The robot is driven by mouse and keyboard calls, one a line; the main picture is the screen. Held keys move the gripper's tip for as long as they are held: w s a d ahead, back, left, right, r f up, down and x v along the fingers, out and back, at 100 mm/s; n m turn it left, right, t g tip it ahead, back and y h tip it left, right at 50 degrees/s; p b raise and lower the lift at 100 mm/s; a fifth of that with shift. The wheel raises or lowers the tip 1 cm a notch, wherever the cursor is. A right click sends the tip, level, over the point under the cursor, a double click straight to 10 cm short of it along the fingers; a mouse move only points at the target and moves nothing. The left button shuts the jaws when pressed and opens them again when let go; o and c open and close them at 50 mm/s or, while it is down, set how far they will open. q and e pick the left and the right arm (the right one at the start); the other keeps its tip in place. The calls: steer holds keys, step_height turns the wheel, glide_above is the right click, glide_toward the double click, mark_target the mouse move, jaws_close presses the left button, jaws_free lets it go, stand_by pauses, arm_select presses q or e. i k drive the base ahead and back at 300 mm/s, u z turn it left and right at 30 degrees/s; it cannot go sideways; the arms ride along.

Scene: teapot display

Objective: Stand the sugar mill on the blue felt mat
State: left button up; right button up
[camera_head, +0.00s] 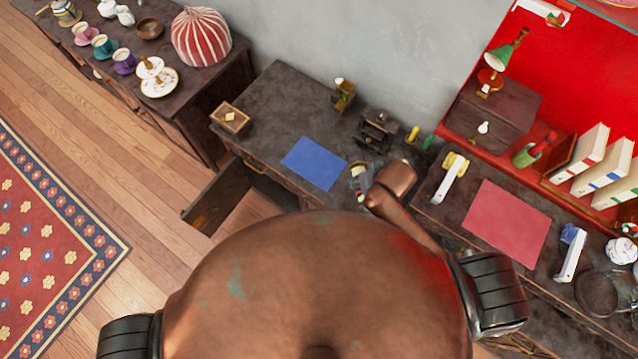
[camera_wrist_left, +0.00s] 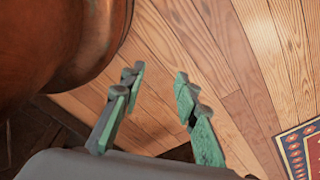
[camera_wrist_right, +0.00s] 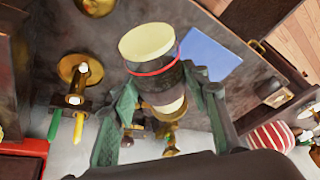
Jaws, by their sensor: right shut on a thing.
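The sugar mill (camera_wrist_right: 158,82) is a dark cylinder with cream ends and a red band. My right gripper (camera_wrist_right: 160,95) is shut around its middle. In the head view the mill (camera_head: 356,184) shows small beside my right arm, which partly hides it; its exact tilt and height are hard to tell. The blue felt mat (camera_head: 314,163) lies flat and bare on the dark desk, left of the mill. It also shows behind the mill in the right wrist view (camera_wrist_right: 212,56). My left gripper (camera_wrist_left: 160,78) is open and empty over the wood floor, out of the head view.
A wooden box (camera_head: 230,120) stands left of the mat. A brass grinder (camera_head: 343,95) and a dark grinder (camera_head: 377,131) stand behind it. A drawer (camera_head: 222,200) hangs open below the desk. A red mat (camera_head: 494,223) lies to the right.

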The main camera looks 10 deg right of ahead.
mark_target(310, 169)
steer(key=k, duration=0.55)
steer(key=u, duration=1.9)
steer(key=i, duration=2.55)
steer(key=z, duration=3.75)
